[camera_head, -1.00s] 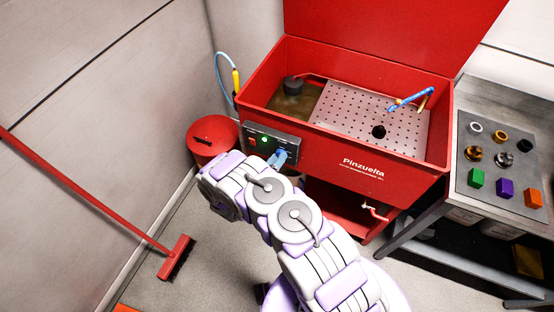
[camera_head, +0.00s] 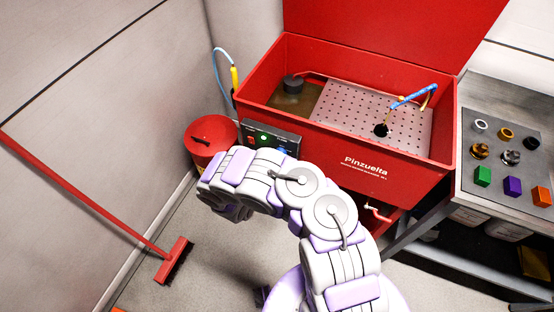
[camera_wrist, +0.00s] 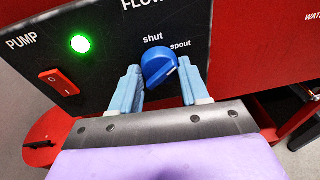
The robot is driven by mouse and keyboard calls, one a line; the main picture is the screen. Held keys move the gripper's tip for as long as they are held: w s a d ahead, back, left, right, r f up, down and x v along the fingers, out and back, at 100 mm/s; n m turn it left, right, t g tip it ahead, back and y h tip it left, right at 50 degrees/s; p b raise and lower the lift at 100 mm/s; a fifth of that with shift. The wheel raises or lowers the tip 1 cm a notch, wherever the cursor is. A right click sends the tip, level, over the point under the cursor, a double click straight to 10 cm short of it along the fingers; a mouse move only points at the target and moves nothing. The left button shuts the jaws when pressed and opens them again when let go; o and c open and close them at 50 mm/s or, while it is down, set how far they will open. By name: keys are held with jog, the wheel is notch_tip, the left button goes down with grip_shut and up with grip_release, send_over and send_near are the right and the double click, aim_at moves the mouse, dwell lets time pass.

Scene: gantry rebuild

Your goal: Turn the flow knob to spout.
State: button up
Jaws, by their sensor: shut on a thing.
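The blue flow knob (camera_wrist: 160,66) is on the dark control panel, below the words "shut" and "spout". A pale mark shows on its lower right side, toward "spout". My gripper (camera_wrist: 158,86) has one light blue finger on each side of the knob and is shut on it. In the head view my forearm mostly hides the gripper and knob in front of the panel (camera_head: 264,138). The blue and yellow spout (camera_head: 413,97) is over the perforated tray, and a thin brownish stream (camera_head: 386,118) runs from its tip to the drain hole.
The red pump switch (camera_wrist: 61,82) and lit green lamp (camera_wrist: 80,43) are left of the knob. A red bin (camera_head: 208,142) stands left of the red sink (camera_head: 350,165). A broom (camera_head: 175,260) leans at the left. A steel table (camera_head: 480,95) with several small parts is at right.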

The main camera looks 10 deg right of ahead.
jog(key=shift+m, duration=0.3)
dwell(0.4)
jog(key=o, duration=1)
jog(key=shift+o, duration=0.2)
jog(key=p+v, duration=0.4)
jog(key=v, duration=1.3)
jog(key=shift+a, duration=0.15)
jog(key=shift+s, duration=0.1)
